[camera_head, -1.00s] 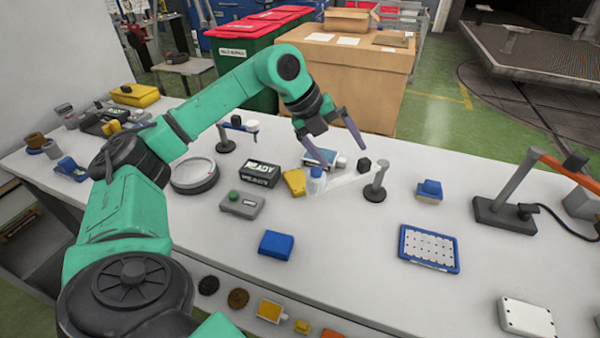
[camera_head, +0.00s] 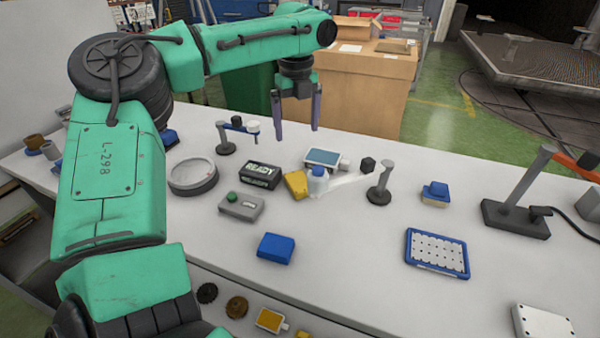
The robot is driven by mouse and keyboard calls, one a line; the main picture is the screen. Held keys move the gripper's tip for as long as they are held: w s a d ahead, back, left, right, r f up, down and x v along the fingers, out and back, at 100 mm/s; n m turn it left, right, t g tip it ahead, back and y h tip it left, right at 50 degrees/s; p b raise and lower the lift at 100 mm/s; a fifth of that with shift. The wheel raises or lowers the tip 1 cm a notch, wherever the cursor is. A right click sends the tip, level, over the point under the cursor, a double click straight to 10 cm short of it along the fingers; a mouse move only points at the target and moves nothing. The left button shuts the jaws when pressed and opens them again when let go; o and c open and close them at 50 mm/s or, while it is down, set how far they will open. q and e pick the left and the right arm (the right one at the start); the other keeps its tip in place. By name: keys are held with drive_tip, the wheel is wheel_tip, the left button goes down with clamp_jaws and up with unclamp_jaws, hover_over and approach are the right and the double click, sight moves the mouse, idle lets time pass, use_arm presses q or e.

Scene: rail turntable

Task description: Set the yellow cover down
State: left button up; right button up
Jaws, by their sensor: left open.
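A yellow block-like piece, which may be the yellow cover (camera_head: 295,184), lies on the white table between the black READY display and a small white bottle with a blue cap. My left gripper (camera_head: 297,125) hangs with its fingers pointing down and apart, above the table's far edge. Nothing shows between its fingers. It is apart from the yellow piece, above and behind it in the picture. My right gripper is not in view.
The READY display (camera_head: 261,175), a grey box with a green button (camera_head: 241,206), a round dish (camera_head: 192,176) and a blue box (camera_head: 276,248) stand nearby. A post on a black base (camera_head: 380,190) is to the right. The table's front middle is mostly clear.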

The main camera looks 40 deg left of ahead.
use_arm(q)
hover_over(299, 180)
wheel_tip(299, 180, down, 5)
wheel_tip(299, 180, down, 9)
drive_tip(key=shift+s+p, duration=0.15)
drive_tip(key=shift+p, duration=0.25)
drive_tip(key=shift+f, duration=0.45)
drive_tip(key=shift+r, duration=0.1)
clamp_jaws()
wheel_tip(299, 180, up, 20)
drive_tip(key=shift+p, duration=0.4)
